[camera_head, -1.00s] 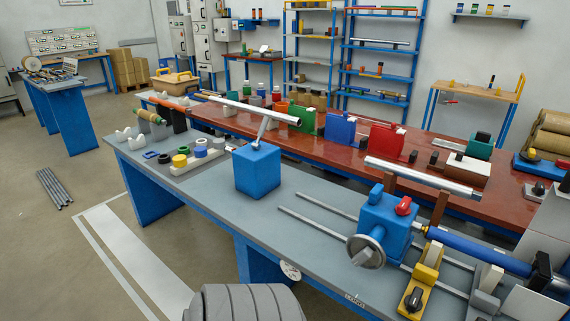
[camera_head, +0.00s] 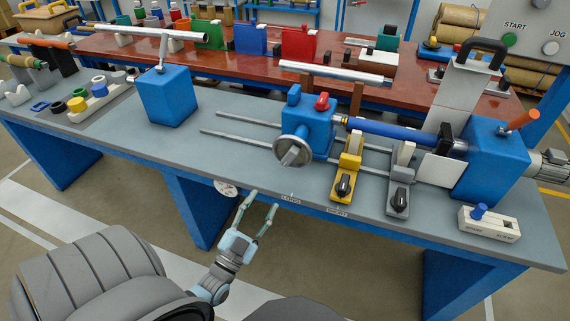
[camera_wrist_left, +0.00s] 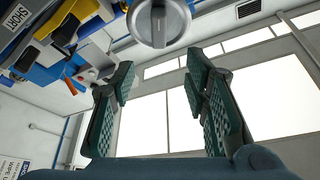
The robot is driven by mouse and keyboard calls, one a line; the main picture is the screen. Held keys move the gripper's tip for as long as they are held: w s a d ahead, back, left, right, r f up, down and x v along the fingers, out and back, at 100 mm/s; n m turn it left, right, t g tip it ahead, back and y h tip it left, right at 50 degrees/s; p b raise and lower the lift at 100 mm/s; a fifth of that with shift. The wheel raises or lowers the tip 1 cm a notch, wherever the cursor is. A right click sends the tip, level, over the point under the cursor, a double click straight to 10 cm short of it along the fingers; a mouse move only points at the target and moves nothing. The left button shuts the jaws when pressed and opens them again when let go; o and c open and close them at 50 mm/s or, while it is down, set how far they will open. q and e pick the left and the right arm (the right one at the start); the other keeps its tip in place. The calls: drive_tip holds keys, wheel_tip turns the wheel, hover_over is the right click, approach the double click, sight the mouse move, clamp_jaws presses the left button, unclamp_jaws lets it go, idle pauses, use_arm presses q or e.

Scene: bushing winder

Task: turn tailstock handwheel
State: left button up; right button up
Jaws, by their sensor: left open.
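The tailstock (camera_head: 309,127) is a blue block on the grey bench, with a red knob on top. Its grey handwheel (camera_head: 293,149) faces the bench's front edge. My left gripper (camera_head: 262,205) is open and empty, below and to the left of the handwheel, in front of the bench edge and apart from it. In the left wrist view the open fingers (camera_wrist_left: 160,105) point up toward the handwheel (camera_wrist_left: 159,22), which is at the top of the picture. My right gripper is not in view.
A yellow support (camera_head: 346,168) and a grey support (camera_head: 399,185) with black knobs stand right of the handwheel. A blue shaft (camera_head: 395,132) runs to the blue headstock (camera_head: 490,158).

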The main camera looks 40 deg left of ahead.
sight(288, 159)
use_arm(q)
drive_tip(key=x, duration=1.3)
drive_tip(key=shift+w, duration=0.35)
clamp_jaws()
